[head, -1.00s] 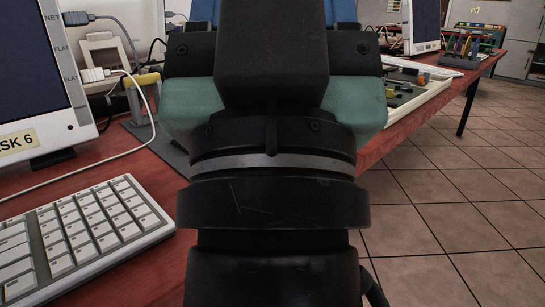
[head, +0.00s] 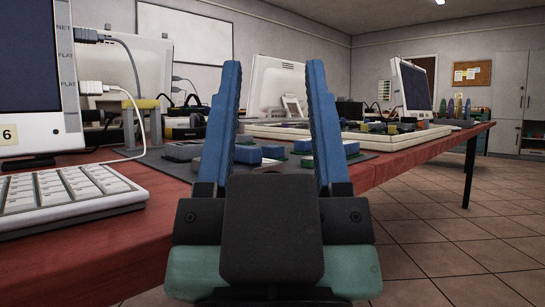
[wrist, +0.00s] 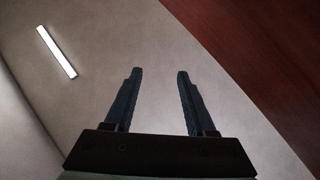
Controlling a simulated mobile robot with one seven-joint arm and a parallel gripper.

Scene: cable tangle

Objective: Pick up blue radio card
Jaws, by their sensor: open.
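Several small blue pieces, among them one at left (head: 247,155) and one at right (head: 303,146), lie on a dark mat (head: 365,156) on the red table. They show between and beside my fingers in the head view. I cannot tell which one is the radio card. My gripper (head: 274,68) points upward in front of the table edge, its two blue fingers wide apart and empty. The fingers partly cover the mat and its pieces. In the wrist view, my gripper (wrist: 158,72) is open against wall and ceiling, with no card in sight.
A white keyboard (head: 65,200) and a monitor (head: 30,80) with cables stand at the left of the red table (head: 130,238). A white tray (head: 410,138) with small parts lies behind the mat. Tiled floor (head: 450,240) is free at the right.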

